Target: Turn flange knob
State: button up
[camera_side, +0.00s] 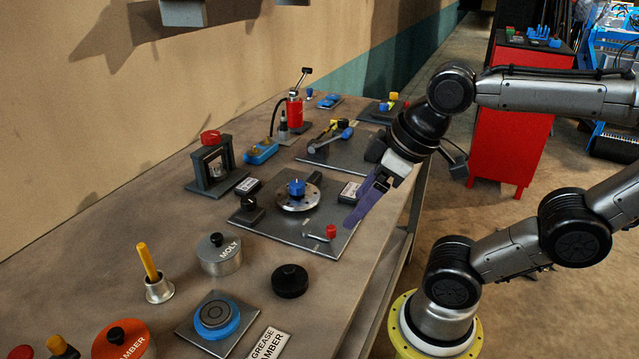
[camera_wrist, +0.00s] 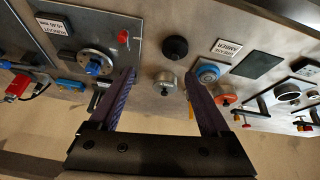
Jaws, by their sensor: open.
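The flange (camera_side: 298,204) is a round metal disc with holes, set on a grey plate (camera_side: 290,228). A blue knob (camera_side: 296,187) stands on its middle. In the wrist view the flange (camera_wrist: 104,52) and blue knob (camera_wrist: 93,67) lie left of my fingers.
The wall bounds the left.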

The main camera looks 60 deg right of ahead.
jog(key=w+d+r+n+g, duration=0.1)
jog(key=w+d+r, duration=0.1)
jog(key=w+r, duration=0.4)
jog(key=m+g, duration=0.2)
jog(key=g, duration=0.2)
send_over(297, 184)
notch_tip(297, 184, down, 6)
notch_tip(297, 184, down, 14)
jog(key=shift+d+r, duration=0.1)
jog(key=shift+r, duration=0.1)
grip_shut()
jog(key=shift+m, duration=0.7)
